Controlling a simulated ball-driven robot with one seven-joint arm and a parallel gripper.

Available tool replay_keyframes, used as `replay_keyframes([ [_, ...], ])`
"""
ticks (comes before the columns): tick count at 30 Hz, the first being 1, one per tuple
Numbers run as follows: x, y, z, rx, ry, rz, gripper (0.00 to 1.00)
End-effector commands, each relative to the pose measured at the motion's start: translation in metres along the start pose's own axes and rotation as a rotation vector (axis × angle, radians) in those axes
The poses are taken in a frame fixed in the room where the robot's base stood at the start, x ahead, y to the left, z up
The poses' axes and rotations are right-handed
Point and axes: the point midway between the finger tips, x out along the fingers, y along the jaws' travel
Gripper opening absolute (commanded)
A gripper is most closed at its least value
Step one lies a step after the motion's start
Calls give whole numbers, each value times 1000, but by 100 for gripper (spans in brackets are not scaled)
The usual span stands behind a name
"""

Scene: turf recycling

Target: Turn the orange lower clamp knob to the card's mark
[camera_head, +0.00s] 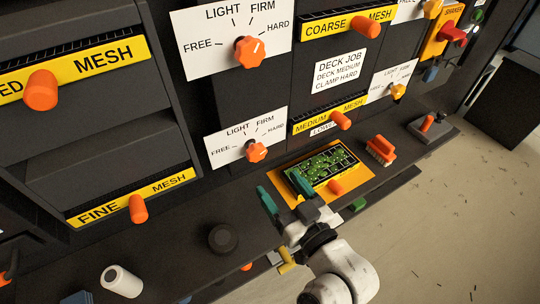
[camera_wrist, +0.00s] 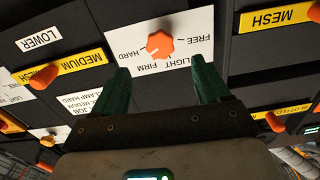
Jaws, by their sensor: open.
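The orange lower clamp knob (camera_head: 256,152) sits on a white dial plate (camera_head: 223,157) marked FREE, LIGHT, FIRM and HARD. In the wrist view the knob (camera_wrist: 160,44) appears upside down, beyond and between my fingertips. A pale pointer line on it leans toward the FIRM–HARD side; its exact mark is unclear. The white card (camera_head: 339,72) reads DECK JOB, DECK MEDIUM, CLAMP HARD. My gripper (camera_head: 285,192) has teal fingers spread apart and empty, in front of the panel and below the knob. In the wrist view my gripper (camera_wrist: 163,70) is not touching the knob.
An upper orange clamp knob (camera_head: 249,52) is on a similar plate above. A green screen deck (camera_head: 328,167) on a yellow mat and an orange brush (camera_head: 381,150) lie on the ledge to the right.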

Motion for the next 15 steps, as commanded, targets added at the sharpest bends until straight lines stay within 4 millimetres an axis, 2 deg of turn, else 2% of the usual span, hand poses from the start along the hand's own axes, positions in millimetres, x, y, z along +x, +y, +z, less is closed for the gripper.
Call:
replay_keyframes([
  [9,54,1,-5,0,-1,0,75],
  [15,82,1,-4,2,-2,0,75],
])
